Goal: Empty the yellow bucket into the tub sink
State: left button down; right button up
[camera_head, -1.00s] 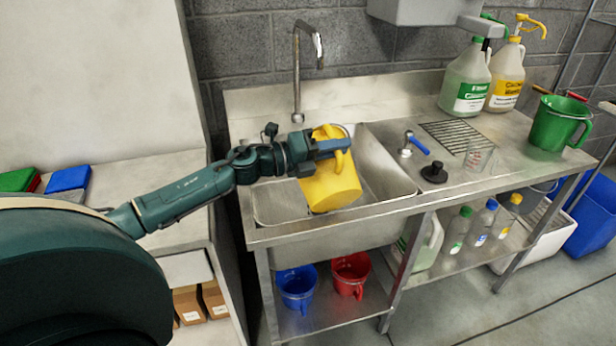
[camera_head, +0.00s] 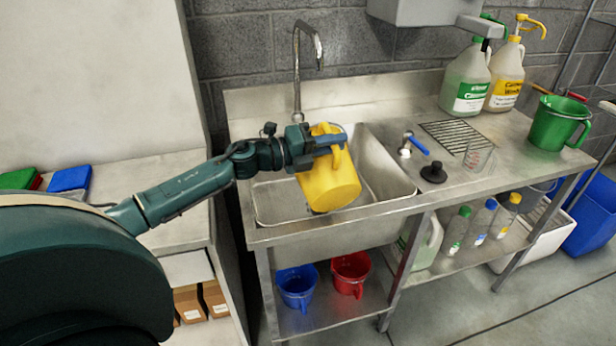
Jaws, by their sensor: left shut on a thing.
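The yellow bucket (camera_head: 332,187) is held over the tub sink (camera_head: 381,168). It is tilted; I cannot see its contents or any liquid coming out. My left gripper (camera_head: 330,143) is shut on the yellow bucket near its handle, at the upper end. The sink's steel basin shows on both sides of the bucket, and part of its floor is hidden behind the bucket. My right gripper is not in view.
The faucet (camera_head: 298,75) rises behind the sink. A blue-handled valve (camera_head: 414,143), a black plunger-like piece (camera_head: 433,173), a clear measuring cup (camera_head: 478,157) and a green bucket (camera_head: 560,122) stand on the counter. Blue (camera_head: 297,287) and red (camera_head: 350,274) buckets sit below.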

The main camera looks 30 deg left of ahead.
pick_arm(q)
jog(key=shift+w+r, duration=0.1)
jog(key=shift+r, duration=0.1)
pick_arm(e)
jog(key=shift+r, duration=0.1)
pick_arm(q)
jog(key=shift+w+a+f+n, duration=0.25)
jog(key=shift+w+a+n, duration=0.15)
jog(key=shift+a, duration=0.1)
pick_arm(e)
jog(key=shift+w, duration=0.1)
pick_arm(q)
jog(key=shift+a, duration=0.1)
jog(key=shift+w+a+f+b, duration=0.15)
jog(key=shift+w+a+b, duration=0.05)
jog(key=shift+a+b, duration=0.1)
jog(key=shift+n, duration=0.3)
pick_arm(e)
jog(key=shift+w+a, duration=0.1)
pick_arm(q)
jog(key=shift+w+a+f, duration=0.1)
jog(key=shift+w+a, duration=0.05)
jog(key=shift+a, duration=0.05)
